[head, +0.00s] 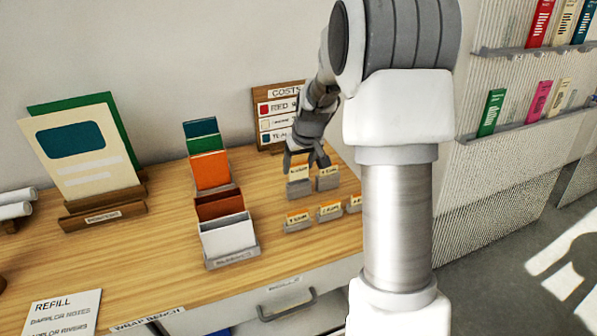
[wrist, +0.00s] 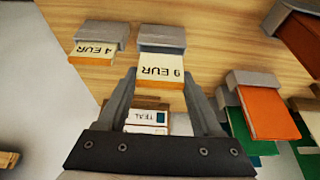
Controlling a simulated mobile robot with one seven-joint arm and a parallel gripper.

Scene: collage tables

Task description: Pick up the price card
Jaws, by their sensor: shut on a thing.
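The price card marked "9 EUR" (wrist: 160,70), cream with an orange edge, stands at a small grey holder (wrist: 162,37) in the wrist view. My gripper (wrist: 161,82) is shut on this card, with one finger at each side of it. In the head view my gripper (head: 306,160) is over the back row of small cards, and the held card (head: 298,173) shows just below it. I cannot tell whether the card is clear of its holder. A second card, "4 EUR" (wrist: 92,50), stands beside it, apart from the fingers.
A costs board (head: 262,108) stands close behind my gripper. Several more small price cards (head: 330,208) stand in front. A stepped rack of coloured cards (head: 228,235) is to the left. The wooden bench (head: 165,245) has bare room further left.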

